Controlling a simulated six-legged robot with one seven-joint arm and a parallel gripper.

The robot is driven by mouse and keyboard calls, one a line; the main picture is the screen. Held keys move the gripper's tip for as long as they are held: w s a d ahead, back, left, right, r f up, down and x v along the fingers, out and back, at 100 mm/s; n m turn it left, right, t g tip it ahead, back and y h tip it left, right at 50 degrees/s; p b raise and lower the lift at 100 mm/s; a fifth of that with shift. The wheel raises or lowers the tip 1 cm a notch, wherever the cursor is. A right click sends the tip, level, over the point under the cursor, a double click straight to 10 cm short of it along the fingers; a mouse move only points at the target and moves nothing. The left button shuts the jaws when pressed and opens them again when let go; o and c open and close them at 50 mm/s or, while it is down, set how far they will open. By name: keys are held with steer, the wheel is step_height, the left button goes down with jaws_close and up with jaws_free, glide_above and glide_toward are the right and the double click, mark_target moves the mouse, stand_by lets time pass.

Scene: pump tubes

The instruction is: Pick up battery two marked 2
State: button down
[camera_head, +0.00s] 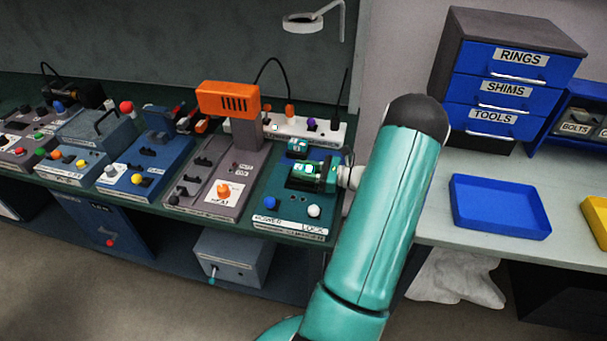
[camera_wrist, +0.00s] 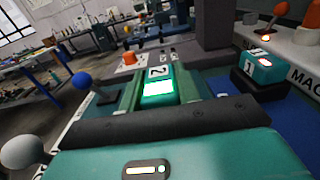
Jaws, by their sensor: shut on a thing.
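Battery two (camera_wrist: 158,88), a teal block with a lit green-white face and a "2" label, sits between the fingers of my gripper (camera_wrist: 160,76) in the wrist view. The fingers are shut on its two sides. In the head view my gripper (camera_head: 314,177) is over the teal charger station at the right end of the bench, and battery two is mostly hidden by it. I cannot tell whether the battery is still seated or lifted.
The teal station (camera_head: 279,220) has a blue knob (camera_head: 269,202) and a white knob (camera_head: 314,211) at its front. A grey station with an orange-topped post (camera_head: 228,98) stands close to its left. A white power strip (camera_head: 325,130) lies behind. A blue tray (camera_head: 500,208) is on the right counter.

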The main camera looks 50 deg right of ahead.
mark_target(304, 168)
steer(key=shift+r, duration=0.5)
step_height(304, 168, up, 2)
steer(key=shift+r, duration=0.15)
steer(key=s+a+r, duration=0.7)
steer(key=a+r, duration=0.2)
steer(key=a, duration=0.3)
steer(key=shift+s+r, duration=0.25)
steer(key=shift+r, duration=0.1)
